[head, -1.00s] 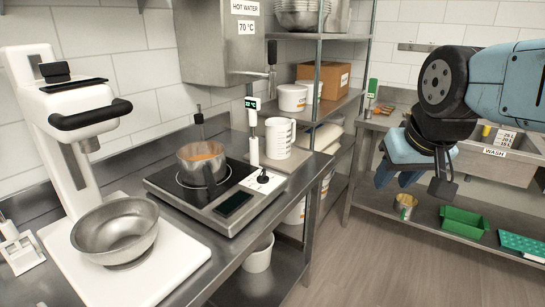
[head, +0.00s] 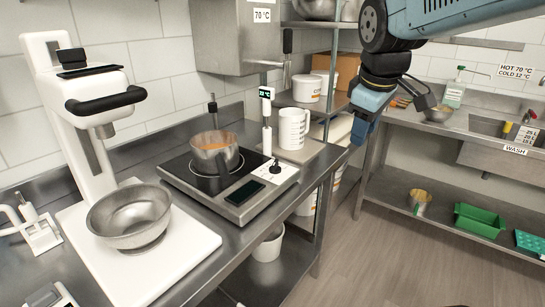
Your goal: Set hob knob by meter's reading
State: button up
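The induction hob (head: 212,178) sits on the steel counter, with a pan (head: 214,152) of orange liquid on its glass plate. Its black knob (head: 274,167) stands on a white panel at the hob's right side, beside a dark display (head: 245,192). The meter (head: 266,94) is a small dark display with pale digits on a white post behind the knob; the digits are too small to read surely. My gripper (head: 359,136) hangs right of the hob, past the counter's right end, well apart from the knob. Its fingers show nearly edge-on and nothing is seen in them.
A white measuring jug (head: 292,128) stands behind the knob. A mixer-like white machine (head: 83,120) with a steel bowl (head: 130,214) is at left. Shelves with tubs (head: 306,88) stand behind. A sink bench (head: 460,135) is at right. Floor between is clear.

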jog(key=w+a+n+g, duration=0.1)
jog(key=w+a+n, duration=0.3)
jog(key=w+n, duration=0.35)
jog(key=n+g, duration=0.3)
jog(key=n, duration=1.3)
send_over(275, 161)
notch_tip(275, 161, down, 8)
jog(key=shift+y, duration=0.3)
notch_tip(275, 161, down, 13)
jog(key=shift+s+f, duration=0.1)
grip_shut()
jog(key=shift+a, duration=0.15)
